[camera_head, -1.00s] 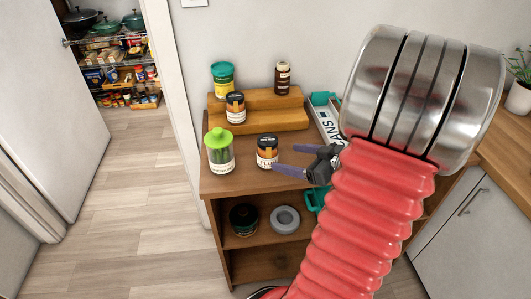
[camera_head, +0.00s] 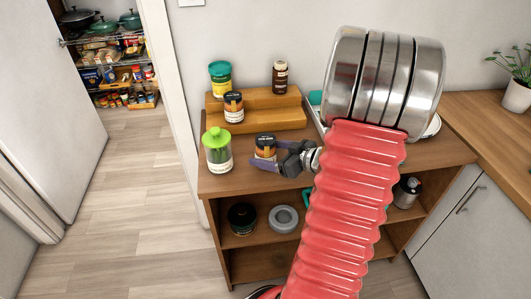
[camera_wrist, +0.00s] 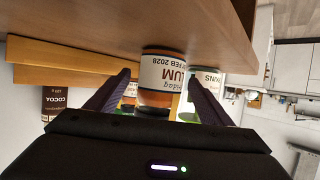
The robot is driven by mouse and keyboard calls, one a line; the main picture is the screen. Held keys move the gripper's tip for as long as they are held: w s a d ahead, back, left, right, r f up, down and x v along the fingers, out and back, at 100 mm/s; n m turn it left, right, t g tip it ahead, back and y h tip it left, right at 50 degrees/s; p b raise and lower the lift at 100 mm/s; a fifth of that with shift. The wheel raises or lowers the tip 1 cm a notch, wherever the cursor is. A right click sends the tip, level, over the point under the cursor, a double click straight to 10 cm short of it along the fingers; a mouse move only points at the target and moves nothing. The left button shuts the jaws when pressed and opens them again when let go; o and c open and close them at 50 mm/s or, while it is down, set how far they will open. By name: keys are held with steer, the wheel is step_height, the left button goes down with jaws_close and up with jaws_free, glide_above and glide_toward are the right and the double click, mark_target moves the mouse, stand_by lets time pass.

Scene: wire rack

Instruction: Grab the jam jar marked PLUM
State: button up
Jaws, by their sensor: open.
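The PLUM jam jar (camera_head: 265,148), dark-lidded with an orange band, stands on the cabinet top. In the wrist view, which is upside down, the jar's label (camera_wrist: 162,75) shows "UM" and "FEB 2028"; the start of the word is hidden. My gripper (camera_head: 266,157) is open with its fingers on either side of the jar. In the wrist view my gripper (camera_wrist: 158,76) has a finger left and right of the jar, with gaps showing. A similar jar (camera_head: 233,108) stands on the wooden riser; its label is too small to read.
A green-lidded jar (camera_head: 217,152) stands left of the PLUM jar. The stepped riser (camera_head: 262,119) behind carries a teal-lidded jar (camera_head: 220,78) and a brown jar (camera_head: 280,77). A tin (camera_head: 243,217) and grey ring (camera_head: 283,219) sit on the shelf below.

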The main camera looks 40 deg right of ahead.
mark_target(257, 151)
steer(key=shift+w, duration=0.1)
steer(key=shift+x, duration=2.5)
steer(key=shift+c, duration=0.3)
steer(key=c, duration=1.5)
